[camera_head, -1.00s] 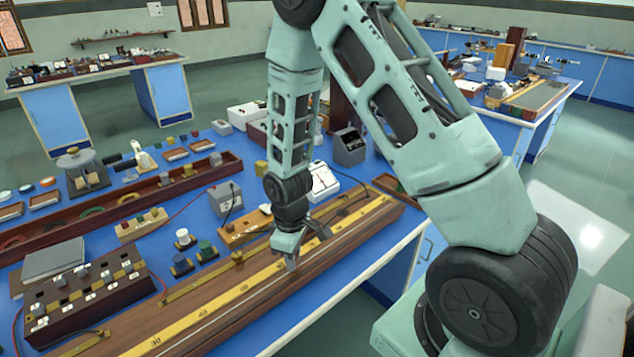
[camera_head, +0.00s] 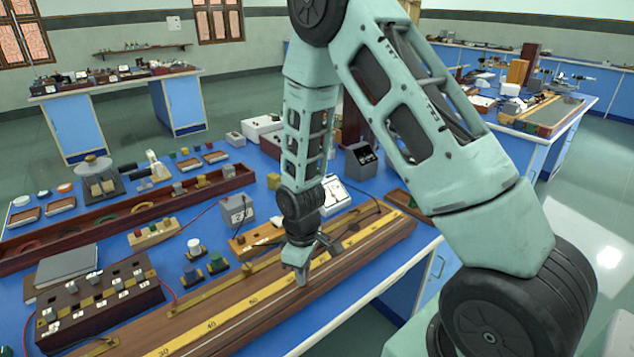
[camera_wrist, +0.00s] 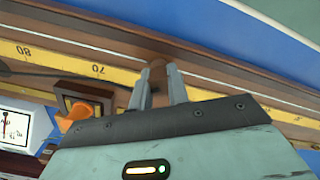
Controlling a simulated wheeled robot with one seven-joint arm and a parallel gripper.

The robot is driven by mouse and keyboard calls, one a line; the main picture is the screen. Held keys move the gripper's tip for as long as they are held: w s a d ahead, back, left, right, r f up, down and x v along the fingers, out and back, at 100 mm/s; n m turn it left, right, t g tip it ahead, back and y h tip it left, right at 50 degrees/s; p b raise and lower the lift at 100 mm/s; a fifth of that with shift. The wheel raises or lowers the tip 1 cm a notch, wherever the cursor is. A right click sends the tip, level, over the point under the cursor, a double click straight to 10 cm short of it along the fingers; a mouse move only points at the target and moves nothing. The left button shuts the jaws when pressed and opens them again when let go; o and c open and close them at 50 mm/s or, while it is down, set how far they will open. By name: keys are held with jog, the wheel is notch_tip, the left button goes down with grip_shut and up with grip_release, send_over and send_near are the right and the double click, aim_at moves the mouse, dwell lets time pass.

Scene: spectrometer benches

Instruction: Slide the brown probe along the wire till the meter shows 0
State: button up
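The brown probe (camera_wrist: 158,76) shows between my two fingertips in the wrist view, with its lower part hidden. My gripper (camera_head: 302,277) points down over the long wooden wire board (camera_head: 262,325). In the wrist view my gripper (camera_wrist: 158,72) is shut on the probe with one finger on each side, a little past the 70 mark. The pale wire (camera_wrist: 70,42) runs along the board beside the yellow scale (camera_wrist: 120,73). The meter (camera_head: 333,193) has a white face and stands behind the board; part of it shows in the wrist view (camera_wrist: 15,125). Its needle is too small to read.
A wooden block with an orange knob (camera_wrist: 78,113) sits near my gripper in the wrist view. A dark plug box (camera_head: 100,300) stands at the left. A grey box (camera_head: 236,211) and small terminals (camera_head: 217,263) stand behind the board. Floor is clear at the right.

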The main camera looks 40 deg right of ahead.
jog(key=o, duration=0.5)
jog(key=shift+s+f, duration=0.1)
jog(key=shift+f, duration=0.05)
jog(key=shift+r, duration=0.2)
notch_tip(320, 180, up, 17)
jog(key=shift+n+y, duration=0.3)
jog(key=shift+n, duration=0.6)
jog(key=s+a+r, duration=0.1)
jog(key=s+a, duration=0.5)
jog(key=s+a+r, duration=0.1)
jog(key=s+a, duration=0.5)
jog(key=s, duration=0.1)
jog(key=s+a+r, duration=0.1)
jog(key=s+a, duration=0.5)
jog(key=s, duration=0.1)
jog(key=shift+a+r+b, duration=0.1)
jog(key=shift+r+b, duration=0.1)
jog(key=shift+b, duration=0.2)
